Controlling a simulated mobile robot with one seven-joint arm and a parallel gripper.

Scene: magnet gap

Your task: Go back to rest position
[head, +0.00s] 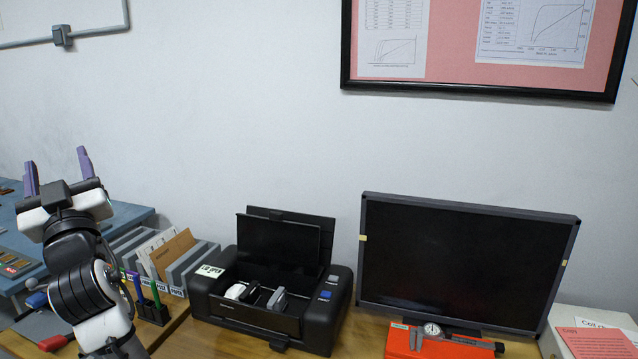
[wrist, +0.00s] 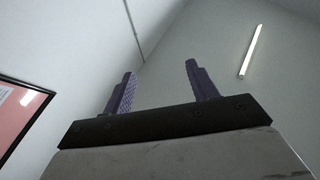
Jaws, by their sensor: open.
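My gripper (head: 58,170) is at the left of the head view, raised and pointing upward, with its two purple fingers apart and nothing between them. In the wrist view my gripper (wrist: 158,88) also shows open and empty, with the bare wall and ceiling corner behind it. My white and black arm rises from the lower left. It hides part of the blue bench and the desk behind it.
A black printer-like machine (head: 225,309) with its lid up stands mid-desk. A dark monitor (head: 450,260) is to its right, with a caliper on an orange box (head: 400,343) in front. File holders (head: 205,262), pens (head: 154,292) and a blue bench (head: 125,215) are near my arm. A framed board (head: 440,88) hangs above.

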